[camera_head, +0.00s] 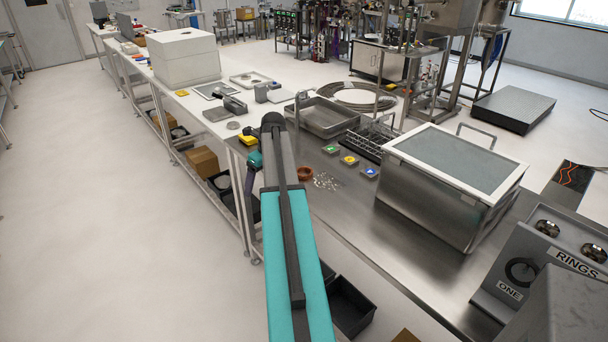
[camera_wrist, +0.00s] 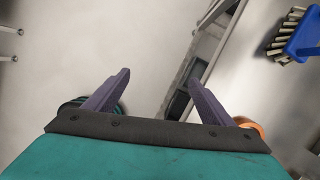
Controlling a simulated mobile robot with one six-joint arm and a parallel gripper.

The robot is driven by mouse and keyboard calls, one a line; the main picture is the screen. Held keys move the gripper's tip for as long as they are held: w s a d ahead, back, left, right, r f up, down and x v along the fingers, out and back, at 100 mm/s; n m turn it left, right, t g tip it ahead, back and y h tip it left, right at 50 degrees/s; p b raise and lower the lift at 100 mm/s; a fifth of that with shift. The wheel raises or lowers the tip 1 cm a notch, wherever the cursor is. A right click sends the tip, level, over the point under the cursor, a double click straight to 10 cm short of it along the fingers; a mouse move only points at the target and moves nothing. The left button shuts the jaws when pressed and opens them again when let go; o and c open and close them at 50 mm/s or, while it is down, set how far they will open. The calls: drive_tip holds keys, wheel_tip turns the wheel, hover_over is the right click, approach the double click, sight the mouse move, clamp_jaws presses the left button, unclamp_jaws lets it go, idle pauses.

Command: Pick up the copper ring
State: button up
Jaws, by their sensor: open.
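A copper-brown ring (camera_head: 305,174) lies on the steel bench, just right of my arm in the head view. An orange-copper rounded thing (camera_wrist: 249,126) shows in the wrist view behind the right finger's base, partly hidden; I cannot tell if it is the same ring. My gripper (camera_wrist: 158,82) is open, with nothing between its two fingers. It points at pale floor and a bench edge, apart from the ring.
Small clear bits (camera_head: 326,181) lie beside the ring. Several small coloured-label dishes (camera_head: 349,160), a wire rack (camera_head: 371,137) and a large lidded steel box (camera_head: 432,200) stand further right. A grey box marked RINGS (camera_head: 528,268) is at the right front. Bare bench lies before the steel box.

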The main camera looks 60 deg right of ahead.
drive_tip(key=s+d+r+m+t+h, duration=0.1)
drive_tip(key=s+d+r+m, duration=0.3)
drive_tip(key=s+d+r, duration=0.8)
drive_tip(key=shift+s+d+r+h, duration=0.4)
drive_tip(key=shift+s+d+h, duration=0.3)
drive_tip(key=shift+s+d, duration=0.4)
drive_tip(key=shift+w+f, duration=0.1)
drive_tip(key=p, duration=0.1)
approach(304, 174)
drive_tip(key=shift+w+d+f, duration=0.1)
drive_tip(key=shift+w+f, duration=0.2)
drive_tip(key=shift+f, duration=0.1)
drive_tip(key=shift+p+x, duration=1)
drive_tip(key=shift+x, duration=1.55)
drive_tip(key=shift+s, duration=0.1)
drive_tip(key=c, duration=1.3)
